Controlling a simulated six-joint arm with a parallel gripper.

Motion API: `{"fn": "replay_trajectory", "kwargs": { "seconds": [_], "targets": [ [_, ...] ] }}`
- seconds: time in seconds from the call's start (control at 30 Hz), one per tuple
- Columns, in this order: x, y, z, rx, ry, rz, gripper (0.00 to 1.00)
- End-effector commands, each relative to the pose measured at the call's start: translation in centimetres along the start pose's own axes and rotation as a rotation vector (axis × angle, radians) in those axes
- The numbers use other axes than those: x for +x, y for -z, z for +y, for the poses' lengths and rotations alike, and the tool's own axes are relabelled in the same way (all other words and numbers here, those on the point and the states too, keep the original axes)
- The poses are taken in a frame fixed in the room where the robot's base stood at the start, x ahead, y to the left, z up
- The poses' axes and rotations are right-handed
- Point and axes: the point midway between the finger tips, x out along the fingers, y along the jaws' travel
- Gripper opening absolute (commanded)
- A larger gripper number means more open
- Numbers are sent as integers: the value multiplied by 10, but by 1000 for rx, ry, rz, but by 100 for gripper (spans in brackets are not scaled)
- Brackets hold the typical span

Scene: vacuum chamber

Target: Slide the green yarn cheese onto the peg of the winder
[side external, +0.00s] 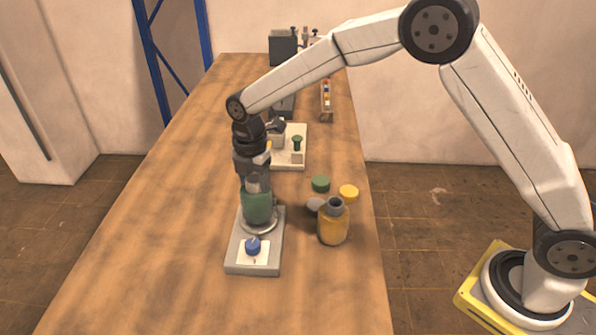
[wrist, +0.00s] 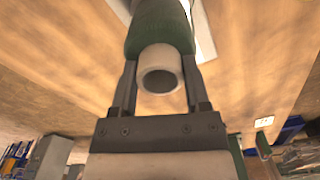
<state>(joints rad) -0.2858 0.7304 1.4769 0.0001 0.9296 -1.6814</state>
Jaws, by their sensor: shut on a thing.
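The green yarn cheese (side external: 257,208) is a dark green cylinder on a pale tube. My gripper (side external: 254,182) points down and is shut on the upper end of that tube. The wrist view shows my gripper's two fingers (wrist: 160,75) on either side of the hollow tube end, with the green yarn (wrist: 160,28) beyond. The winder (side external: 270,265) is a grey base with a blue knob on a white panel and a round plate. The cheese is upright over the plate, touching or very close to it; I cannot tell which. The peg is hidden.
An orange jar-like object (side external: 333,225) with a dark neck stands right of the winder. A green disc (side external: 320,184) and a yellow disc (side external: 348,191) lie behind it. A pale tray (side external: 297,160) with small parts is farther back. The table's left side is clear.

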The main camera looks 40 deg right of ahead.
Motion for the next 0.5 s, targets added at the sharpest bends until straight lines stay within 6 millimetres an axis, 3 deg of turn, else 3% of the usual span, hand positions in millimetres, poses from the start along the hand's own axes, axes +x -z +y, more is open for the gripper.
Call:
{"fn": "replay_trajectory", "kwargs": {
  "seconds": [0.17,0.2,0.3,0.5],
  "targets": [
    [4,0,0,0,0,0,0],
    [4,0,0,0,0,0,69],
    [4,0,0,0,0,0,100],
    [5,0,0,0,1,0,100]
  ]
}}
